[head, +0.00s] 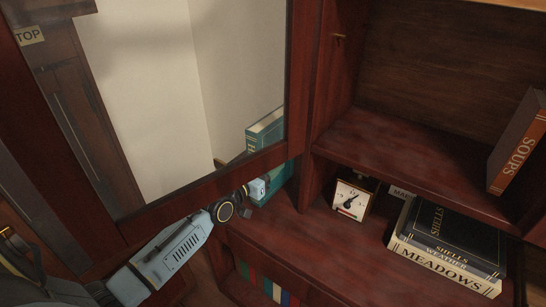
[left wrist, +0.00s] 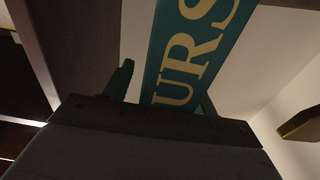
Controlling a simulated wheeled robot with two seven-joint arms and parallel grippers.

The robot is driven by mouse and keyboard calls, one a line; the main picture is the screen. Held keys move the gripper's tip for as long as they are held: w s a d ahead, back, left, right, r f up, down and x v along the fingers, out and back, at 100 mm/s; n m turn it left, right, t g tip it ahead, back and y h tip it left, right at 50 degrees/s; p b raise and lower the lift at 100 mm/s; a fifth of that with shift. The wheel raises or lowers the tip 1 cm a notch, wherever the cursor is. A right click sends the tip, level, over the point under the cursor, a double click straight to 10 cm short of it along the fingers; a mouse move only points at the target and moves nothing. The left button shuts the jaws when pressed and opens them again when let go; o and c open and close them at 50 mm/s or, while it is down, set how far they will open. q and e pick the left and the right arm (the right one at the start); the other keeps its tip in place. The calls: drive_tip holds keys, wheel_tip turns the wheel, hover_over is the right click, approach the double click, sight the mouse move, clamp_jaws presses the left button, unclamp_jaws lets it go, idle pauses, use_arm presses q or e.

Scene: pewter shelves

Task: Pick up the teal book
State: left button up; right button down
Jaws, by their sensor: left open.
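The teal book (head: 264,131) stands upright at the left end of the cabinet in the head view. The lower rail of a framed pane crosses it, and teal also shows below the rail. In the left wrist view the teal book (left wrist: 190,55) fills the middle, with large cream letters "URS" on it. My left gripper (head: 260,188) is at the book's lower part. In the wrist view its open jaws (left wrist: 165,90) have one dark finger left of the book, with a gap; the other finger is mostly hidden by the book. I cannot tell whether they touch. My right gripper is not in view.
The dark wooden frame (head: 205,188) passes close above my left wrist. A small dial clock (head: 350,200) and a book stack (head: 445,262) with "MEADOWS" sit on the shelf to the right. An orange-brown "SOUPS" book (head: 519,143) leans on the shelf above. Several book spines show below.

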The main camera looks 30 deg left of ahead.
use_arm(q)
clamp_jaws()
drive_tip(key=shift+r, duration=0.1)
drive_tip(key=shift+a+r, duration=0.1)
drive_tip(key=shift+r, duration=0.1)
idle(0.3)
